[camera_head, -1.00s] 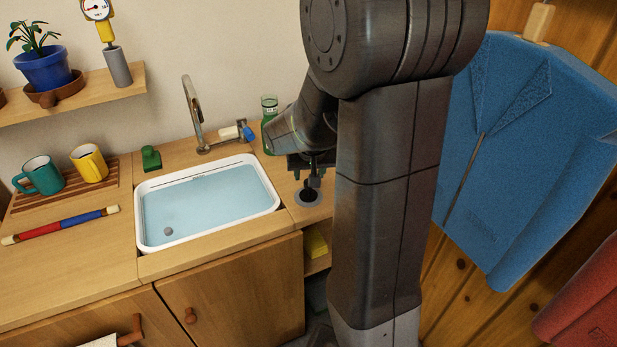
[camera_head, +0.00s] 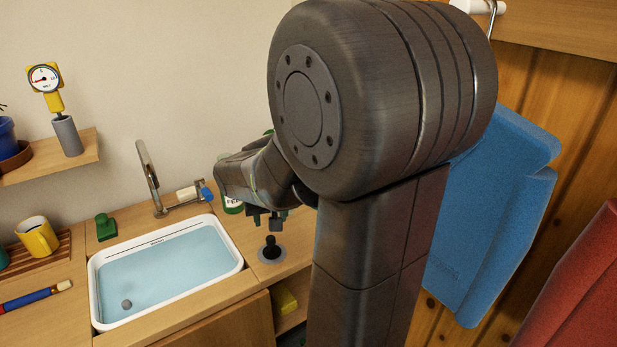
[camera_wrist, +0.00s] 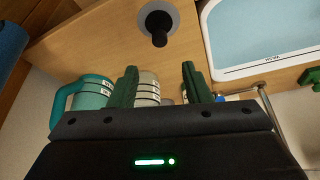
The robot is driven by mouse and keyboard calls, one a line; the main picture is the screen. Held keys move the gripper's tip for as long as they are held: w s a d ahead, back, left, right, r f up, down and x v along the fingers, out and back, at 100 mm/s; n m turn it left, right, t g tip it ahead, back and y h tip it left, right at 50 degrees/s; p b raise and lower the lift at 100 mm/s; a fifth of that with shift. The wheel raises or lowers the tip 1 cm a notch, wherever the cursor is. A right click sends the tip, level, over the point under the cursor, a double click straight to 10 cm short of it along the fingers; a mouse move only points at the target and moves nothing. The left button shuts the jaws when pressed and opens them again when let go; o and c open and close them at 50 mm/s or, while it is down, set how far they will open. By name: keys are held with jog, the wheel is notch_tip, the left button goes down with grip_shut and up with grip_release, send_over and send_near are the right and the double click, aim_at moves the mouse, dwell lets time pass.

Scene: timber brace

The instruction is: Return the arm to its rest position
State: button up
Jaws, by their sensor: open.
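My gripper (camera_head: 266,215) hangs above the counter right of the sink, partly hidden by my own arm in the head view. In the wrist view its two green fingers (camera_wrist: 161,82) are apart, with nothing held between them. A dark knob (camera_head: 271,245) stands upright in a grey ring on the counter below the gripper, with a visible gap between them. The knob also shows in the wrist view (camera_wrist: 158,30), beyond the fingertips. My arm is bent and fills much of the head view.
The water-filled white sink (camera_head: 170,268) and tap (camera_head: 150,180) are to the left. A teal container (camera_wrist: 91,95) and a pale one (camera_wrist: 147,86) show near the fingers. Blue cloth (camera_head: 490,210) and red cloth (camera_head: 580,285) hang at right.

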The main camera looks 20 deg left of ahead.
aim_at(271, 237)
jog(key=b+x, duration=0.1)
jog(key=x, duration=1.1)
jog(key=shift+b, duration=0.3)
jog(key=shift+r, duration=0.2)
jog(key=shift+f, duration=0.1)
